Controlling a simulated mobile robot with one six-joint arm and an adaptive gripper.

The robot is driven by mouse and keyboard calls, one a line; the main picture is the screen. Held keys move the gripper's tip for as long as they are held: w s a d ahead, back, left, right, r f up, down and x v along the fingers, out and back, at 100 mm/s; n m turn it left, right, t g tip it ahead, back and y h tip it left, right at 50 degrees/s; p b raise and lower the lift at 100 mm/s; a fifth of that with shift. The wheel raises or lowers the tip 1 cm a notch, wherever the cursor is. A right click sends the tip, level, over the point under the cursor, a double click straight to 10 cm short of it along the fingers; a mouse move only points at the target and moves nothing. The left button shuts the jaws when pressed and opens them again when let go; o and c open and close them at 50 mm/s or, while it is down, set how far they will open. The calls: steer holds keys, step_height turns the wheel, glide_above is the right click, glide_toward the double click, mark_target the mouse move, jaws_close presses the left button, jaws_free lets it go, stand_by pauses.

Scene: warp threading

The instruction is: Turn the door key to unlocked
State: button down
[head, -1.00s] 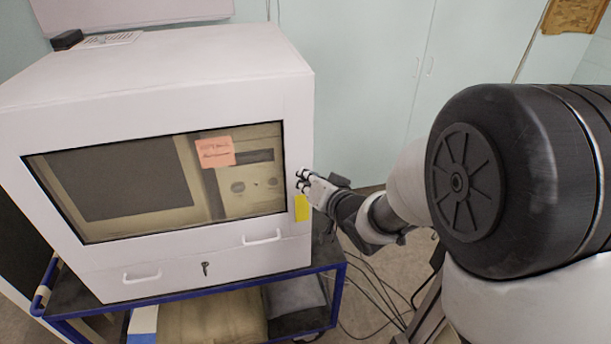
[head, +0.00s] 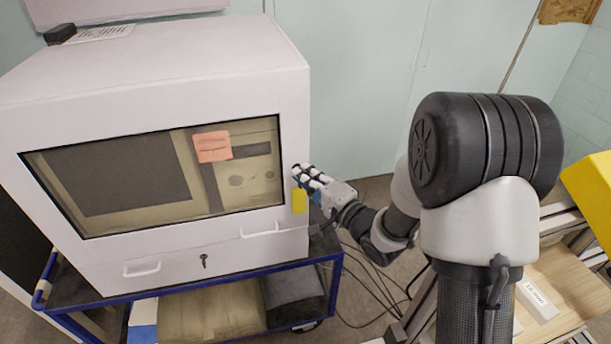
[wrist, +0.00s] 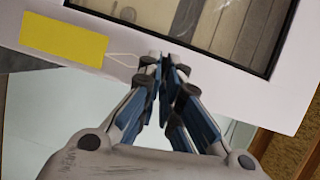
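The white cabinet (head: 160,90) has a windowed door (head: 100,180). A yellow tag (head: 299,201) hangs at the door's right edge. In the wrist view the tag (wrist: 64,38) hangs from a thin white loop running to my fingertips. The door key itself is hidden there, behind or between my fingers. My gripper (head: 303,177) is at that edge, just above the tag. In the wrist view my gripper (wrist: 166,64) has its fingertips drawn close together where the loop ends, apparently around the key. Which way the key is turned cannot be seen.
Another small key (head: 204,261) sits in the lower panel between two white handles (head: 142,269) (head: 260,231). An orange note (head: 212,147) is on the window. The cabinet stands on a blue-framed cart (head: 190,281). Cables (head: 372,288) lie on the floor. A wooden surface (head: 563,300) is at right.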

steer(key=shift+m+t, duration=0.3)
steer(key=shift+m, duration=0.3)
steer(key=c, duration=1.8)
jaws_free()
